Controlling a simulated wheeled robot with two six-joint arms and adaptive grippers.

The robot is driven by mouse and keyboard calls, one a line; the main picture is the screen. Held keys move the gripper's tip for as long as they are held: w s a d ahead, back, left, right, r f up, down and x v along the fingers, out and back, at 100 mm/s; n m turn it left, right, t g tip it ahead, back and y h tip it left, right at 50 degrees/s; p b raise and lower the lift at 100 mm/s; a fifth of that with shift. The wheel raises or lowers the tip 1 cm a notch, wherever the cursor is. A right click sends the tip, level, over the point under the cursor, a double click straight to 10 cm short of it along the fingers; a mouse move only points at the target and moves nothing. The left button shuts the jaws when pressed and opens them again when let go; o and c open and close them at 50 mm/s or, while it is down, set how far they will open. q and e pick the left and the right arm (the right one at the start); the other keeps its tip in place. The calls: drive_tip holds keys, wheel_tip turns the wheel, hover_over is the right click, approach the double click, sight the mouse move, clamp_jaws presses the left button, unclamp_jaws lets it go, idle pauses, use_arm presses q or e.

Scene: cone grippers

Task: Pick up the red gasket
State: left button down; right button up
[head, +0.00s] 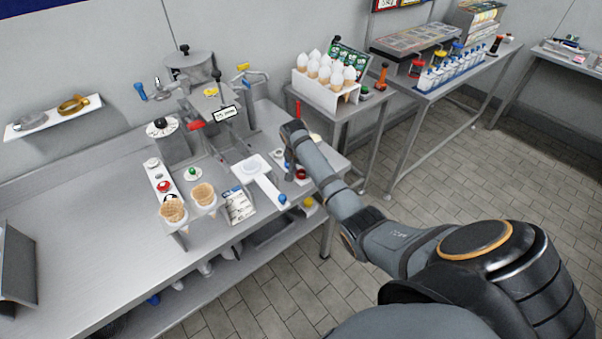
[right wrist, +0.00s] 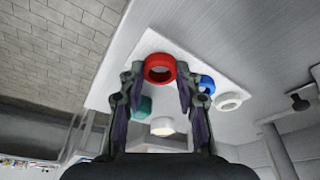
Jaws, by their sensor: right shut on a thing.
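The red gasket (right wrist: 158,59) is a thick red ring in the right wrist view. It sits between the two fingertips of my right gripper (right wrist: 155,82), which is shut on it. The white board (right wrist: 172,42) lies behind the ring; I cannot tell whether the ring still touches it. In the head view a red ring (head: 301,175) shows at the right end of the steel table, beside my right forearm. My right gripper is mostly hidden there by the arm. My left gripper is not in view.
Close to the gripper are a blue ring (right wrist: 207,84), a teal ring (right wrist: 145,107) and white rings (right wrist: 229,101) (right wrist: 162,126). In the head view a steel machine (head: 210,110) and waffle cones (head: 203,195) stand to the left. The table's front left is clear.

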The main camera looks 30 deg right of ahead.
wheel_tip(320, 180, up, 3)
drive_tip(key=shift+w+f+b, duration=0.1)
drive_tip(key=shift+f+b, duration=0.1)
drive_tip(key=shift+b, duration=0.45)
drive_tip(key=s+a+r+p, duration=0.5)
drive_tip(key=s+r, duration=0.5)
drive_tip(key=s, duration=0.2)
drive_tip(key=shift+s+a, duration=0.25)
drive_tip(key=shift+a, duration=0.55)
